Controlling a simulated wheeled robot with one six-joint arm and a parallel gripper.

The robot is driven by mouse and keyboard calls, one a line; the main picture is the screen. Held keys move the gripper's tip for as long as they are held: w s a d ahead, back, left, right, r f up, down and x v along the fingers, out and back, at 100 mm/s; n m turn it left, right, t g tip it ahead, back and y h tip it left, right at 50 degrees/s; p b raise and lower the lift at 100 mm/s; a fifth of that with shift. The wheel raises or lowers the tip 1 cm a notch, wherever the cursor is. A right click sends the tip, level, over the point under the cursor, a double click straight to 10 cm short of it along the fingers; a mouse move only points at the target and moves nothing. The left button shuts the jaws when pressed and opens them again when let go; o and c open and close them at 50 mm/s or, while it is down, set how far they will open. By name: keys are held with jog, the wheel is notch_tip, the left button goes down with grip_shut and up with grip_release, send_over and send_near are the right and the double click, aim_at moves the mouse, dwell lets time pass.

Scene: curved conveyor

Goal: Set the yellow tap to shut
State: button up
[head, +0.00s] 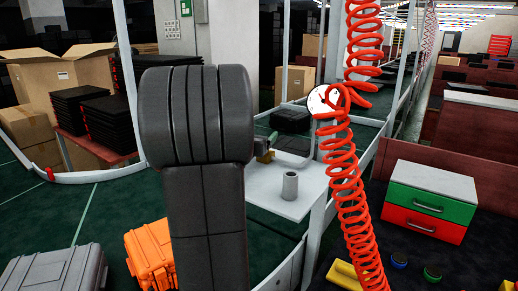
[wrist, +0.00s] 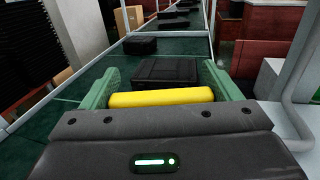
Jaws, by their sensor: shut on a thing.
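The yellow tap's handle (wrist: 160,97) is a smooth yellow bar lying crosswise between the green fingers of my gripper (wrist: 158,88) in the wrist view. My gripper is shut on it, with a finger at each end of the bar. In the head view, a small part of the tap (head: 265,156) shows beside my dark arm, above the back of a white table. A green fingertip of my gripper (head: 272,139) shows just above it. My arm hides the rest of the tap, and its valve position cannot be read.
The white table (head: 270,200) bears a grey cylinder (head: 289,186). A red coiled hose (head: 345,165) hangs to the right. A drawer box (head: 430,200) stands further right. Black cases (wrist: 170,70) lie on the green conveyor beyond my gripper. An orange case (head: 150,255) is at lower left.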

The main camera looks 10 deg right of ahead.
jog(key=shift+s+a+f+n+t+y+b, duration=0.15)
jog(key=shift+n+t+y+b, duration=0.25)
jog(key=shift+n+y+b, duration=0.8)
jog(key=shift+s+a+f+n+t+y+b, duration=0.1)
jog(key=shift+t+y+b, duration=0.45)
jog(key=shift+b, duration=1.35)
jog(key=shift+s+a+f+n+t+y+b, duration=0.2)
jog(key=shift+n+y+b, duration=0.4)
jog(key=shift+y+b, duration=0.7)
jog(key=shift+r+n+y+b, duration=0.3)
jog(key=shift+n+y+b, duration=0.1)
jog(key=shift+b, duration=0.8)
jog(key=shift+s+a+r+y+b, duration=0.1)
jog(key=shift+a+y+b, duration=0.05)
jog(key=shift+y+b, duration=0.15)
jog(key=o, duration=1.3)
jog(key=shift+c, duration=0.2)
jog(key=shift+s, duration=0.1)
jog(key=shift+s+a, duration=0.15)
jog(key=shift+s, duration=1.05)
jog(key=shift+s+a, duration=0.2)
jog(key=shift+s, duration=1.05)
jog(key=shift+s+a, duration=0.15)
jog(key=shift+s, duration=1.05)
